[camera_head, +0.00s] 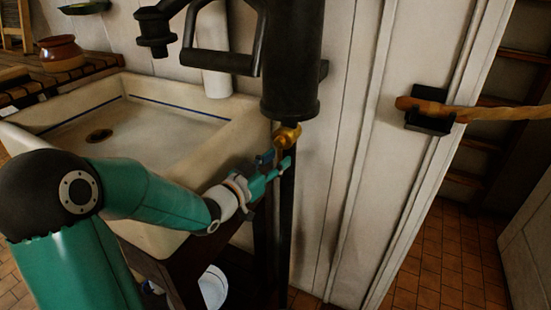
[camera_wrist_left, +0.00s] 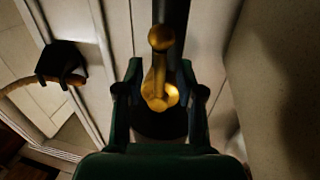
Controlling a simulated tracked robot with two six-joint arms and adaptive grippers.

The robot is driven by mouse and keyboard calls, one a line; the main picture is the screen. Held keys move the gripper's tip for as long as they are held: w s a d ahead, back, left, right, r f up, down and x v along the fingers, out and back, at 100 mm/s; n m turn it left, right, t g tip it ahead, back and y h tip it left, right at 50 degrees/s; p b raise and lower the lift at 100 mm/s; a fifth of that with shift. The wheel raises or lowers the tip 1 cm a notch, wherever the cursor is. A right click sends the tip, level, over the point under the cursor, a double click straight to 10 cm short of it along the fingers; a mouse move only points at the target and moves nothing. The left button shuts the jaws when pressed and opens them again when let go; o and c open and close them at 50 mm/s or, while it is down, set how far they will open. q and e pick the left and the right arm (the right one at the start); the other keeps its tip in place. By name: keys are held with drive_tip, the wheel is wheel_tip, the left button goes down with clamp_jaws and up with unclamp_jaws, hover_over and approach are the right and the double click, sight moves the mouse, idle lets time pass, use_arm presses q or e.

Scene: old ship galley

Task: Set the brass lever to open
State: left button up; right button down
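The brass lever (camera_head: 287,136) sits at the lower end of a black upright cylinder (camera_head: 291,70), above a thin dark pipe. In the left wrist view the brass lever (camera_wrist_left: 157,68) has a round knob at one end and a wider part at the other. My left gripper (camera_head: 275,166) is just below and beside the lever in the head view. In the left wrist view the fingers of my left gripper (camera_wrist_left: 161,92) stand apart on either side of the lever, with gaps showing. Contact cannot be made out. My right gripper is out of view.
A pale sink (camera_head: 165,112) stands left of the cylinder, behind my left arm. A black handle (camera_head: 222,62) and spout (camera_head: 155,32) are above it. A white bucket (camera_head: 213,287) is below the sink.

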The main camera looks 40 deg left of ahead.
use_arm(q)
drive_tip(key=shift+w, duration=0.25)
clamp_jaws()
